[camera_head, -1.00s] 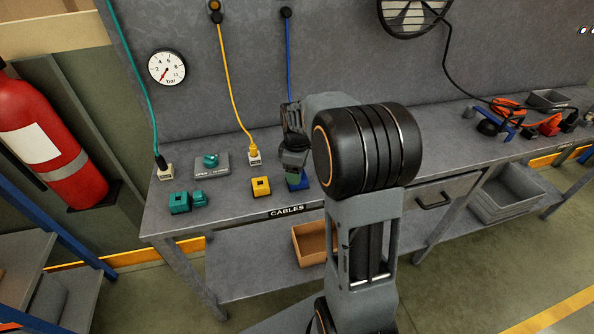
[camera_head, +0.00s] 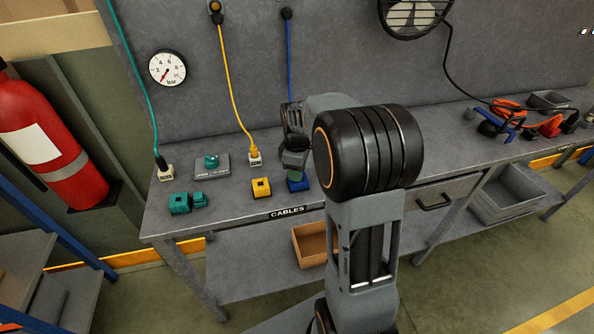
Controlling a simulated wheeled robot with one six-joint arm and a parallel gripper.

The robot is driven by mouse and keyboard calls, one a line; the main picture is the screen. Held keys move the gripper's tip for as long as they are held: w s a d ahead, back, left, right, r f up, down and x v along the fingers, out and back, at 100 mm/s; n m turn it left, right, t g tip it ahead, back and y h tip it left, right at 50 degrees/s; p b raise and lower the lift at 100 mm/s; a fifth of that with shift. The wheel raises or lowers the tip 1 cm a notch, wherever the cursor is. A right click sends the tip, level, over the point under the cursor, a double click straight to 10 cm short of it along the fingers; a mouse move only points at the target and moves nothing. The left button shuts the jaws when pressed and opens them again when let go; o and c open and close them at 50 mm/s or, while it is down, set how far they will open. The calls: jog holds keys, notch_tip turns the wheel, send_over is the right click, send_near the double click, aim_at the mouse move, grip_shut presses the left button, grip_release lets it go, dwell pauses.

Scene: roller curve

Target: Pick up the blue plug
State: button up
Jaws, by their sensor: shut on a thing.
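My gripper (camera_head: 295,168) points down over the bench, left of my large black arm joint. It is shut on the blue plug, mostly hidden by the fingers and wrist. A blue block-like part (camera_head: 299,184) shows just below the fingertips at the bench top. I cannot tell whether this is the plug itself or a separate blue piece under it. The blue cable (camera_head: 289,60) hangs from the wall and its lower end is hidden behind my wrist.
A yellow block (camera_head: 261,188) sits close left of the gripper. Teal pieces (camera_head: 180,204) lie farther left. White sockets (camera_head: 166,173) hold the teal and yellow cable ends. A grey box with a teal knob (camera_head: 212,165) stands between them.

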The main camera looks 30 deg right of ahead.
jog(key=shift+r, duration=0.55)
jog(key=s+a+r+b, duration=0.1)
jog(key=s+a+r, duration=0.7)
jog(key=s+r, duration=0.3)
jog(key=shift+w+d+f+b, duration=0.15)
jog(key=shift+w+d+f, duration=1)
jog(key=shift+w, duration=0.4)
jog(key=shift+w+d+f+b, duration=0.2)
jog(key=shift+w+d+f, duration=0.85)
jog(key=shift+w, duration=0.45)
jog(key=shift+w+d+f+b, duration=0.15)
jog(key=shift+w+d+f, duration=1)
jog(key=shift+w, duration=0.4)
jog(key=shift+r, duration=0.1)
